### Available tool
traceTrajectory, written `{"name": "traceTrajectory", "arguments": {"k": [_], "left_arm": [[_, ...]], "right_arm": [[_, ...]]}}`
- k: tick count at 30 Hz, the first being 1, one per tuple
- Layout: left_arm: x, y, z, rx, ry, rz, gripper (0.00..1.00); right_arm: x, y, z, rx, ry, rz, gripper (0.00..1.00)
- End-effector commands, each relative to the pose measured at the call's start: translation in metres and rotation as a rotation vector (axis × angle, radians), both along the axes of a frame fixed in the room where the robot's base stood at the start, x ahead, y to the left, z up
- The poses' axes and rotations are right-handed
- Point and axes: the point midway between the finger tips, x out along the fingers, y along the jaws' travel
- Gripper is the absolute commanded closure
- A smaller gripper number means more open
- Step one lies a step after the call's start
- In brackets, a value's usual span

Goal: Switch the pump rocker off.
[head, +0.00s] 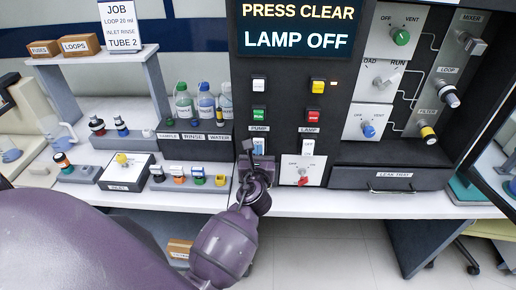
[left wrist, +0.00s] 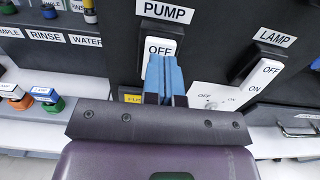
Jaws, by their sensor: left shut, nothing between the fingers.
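The pump rocker (left wrist: 160,46) is a white switch under the PUMP label, with OFF on its upper end. In the head view it is the small switch (head: 259,142) on the dark panel, partly behind my gripper. My left gripper (left wrist: 165,70) is shut and empty, its blue fingers in front of the rocker's lower part. They hide that half; I cannot tell whether they touch it. In the head view my left gripper (head: 249,152) is at the panel just below the PUMP label. My right gripper is not in view.
The lamp rocker (left wrist: 260,76), with OFF and ON marks, is to the right of the pump rocker. The display (head: 297,27) above reads PRESS CLEAR, LAMP OFF. Bottles (head: 205,103) stand left of the panel. A drawer (head: 390,181) is at the right.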

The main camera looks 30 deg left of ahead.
Motion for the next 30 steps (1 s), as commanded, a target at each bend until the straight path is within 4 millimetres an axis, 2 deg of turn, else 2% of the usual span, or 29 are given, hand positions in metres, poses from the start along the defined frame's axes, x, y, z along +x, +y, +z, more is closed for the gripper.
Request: {"name": "traceTrajectory", "arguments": {"k": [21,30], "left_arm": [[-0.04,-0.024,0.0,-0.002,0.0,0.0,1.0],[-0.047,-0.029,0.0,-0.002,-0.001,0.0,1.0]], "right_arm": [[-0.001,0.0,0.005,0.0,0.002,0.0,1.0],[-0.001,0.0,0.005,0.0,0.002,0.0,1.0]]}}
